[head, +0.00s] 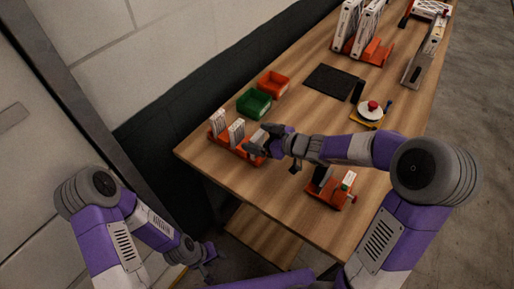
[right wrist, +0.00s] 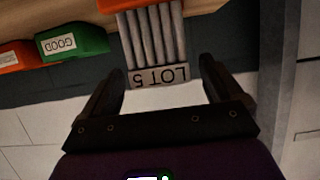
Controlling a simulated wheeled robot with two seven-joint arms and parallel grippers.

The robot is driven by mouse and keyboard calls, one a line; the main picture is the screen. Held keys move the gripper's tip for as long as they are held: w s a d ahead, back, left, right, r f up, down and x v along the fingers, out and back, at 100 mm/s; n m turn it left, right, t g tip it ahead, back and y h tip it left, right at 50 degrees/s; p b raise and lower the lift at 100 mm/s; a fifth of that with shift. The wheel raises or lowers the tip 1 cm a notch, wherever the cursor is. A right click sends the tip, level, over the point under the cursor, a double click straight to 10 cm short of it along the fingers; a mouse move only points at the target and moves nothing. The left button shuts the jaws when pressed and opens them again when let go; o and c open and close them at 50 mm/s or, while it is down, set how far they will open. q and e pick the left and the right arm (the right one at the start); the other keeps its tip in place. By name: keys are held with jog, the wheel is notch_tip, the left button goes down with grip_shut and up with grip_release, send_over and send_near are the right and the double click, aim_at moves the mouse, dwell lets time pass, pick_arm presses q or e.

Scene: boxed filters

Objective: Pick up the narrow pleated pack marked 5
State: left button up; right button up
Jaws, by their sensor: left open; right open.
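The narrow pleated pack marked 5 shows in the right wrist view (right wrist: 155,35), with grey pleats and a pale label reading "LOT 5" upside down. In the head view it appears to be the pack (head: 257,138) at the near right end of an orange rack (head: 228,145). My right gripper (head: 262,147) is at that end of the rack. In the right wrist view its open fingers (right wrist: 162,72) stand on either side of the label end, with gaps on both sides. My left gripper (head: 207,256) is open and empty, low beside the table.
Two other white packs (head: 236,131) stand in the rack. A green bin (head: 254,102) and an orange bin (head: 273,83) are behind it. A black mat (head: 331,82), a red-topped button device (head: 370,109) and an orange fixture (head: 331,190) are on the wooden table (head: 300,115).

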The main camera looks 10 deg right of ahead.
jog(key=shift+w+a+f, duration=0.15)
jog(key=shift+w+a, duration=0.15)
jog(key=shift+c, duration=0.2)
jog(key=c, duration=1)
